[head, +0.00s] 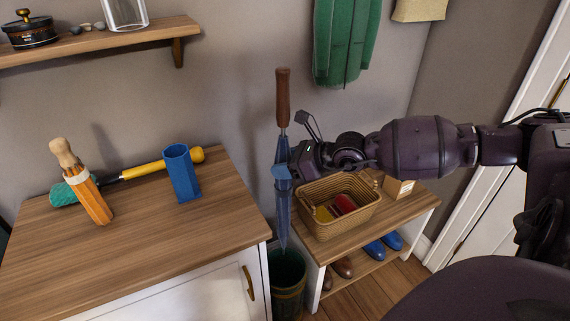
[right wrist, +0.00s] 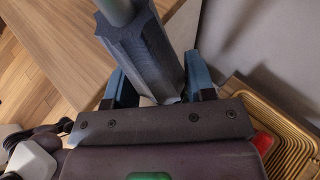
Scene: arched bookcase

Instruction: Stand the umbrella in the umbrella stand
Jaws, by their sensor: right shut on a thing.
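A blue umbrella (head: 282,205) with a brown handle (head: 283,98) hangs upright, handle up, in the head view. My right gripper (head: 282,172) is shut on it around its upper part. In the right wrist view the umbrella (right wrist: 148,50) runs between the two fingers of the gripper (right wrist: 157,88). The umbrella stand (head: 287,283), a dark green bin, is on the floor between the cabinet and the bench. The umbrella's lower tip is over the stand's opening; I cannot tell whether it is inside the rim. My left gripper is not in view.
A wooden cabinet (head: 150,250) at the left bears a blue hexagonal holder (head: 182,173), an orange object (head: 92,200) and a yellow-handled one. A bench (head: 400,212) at the right bears a wicker basket (head: 340,222) and a small box (head: 398,186). Shoes lie below.

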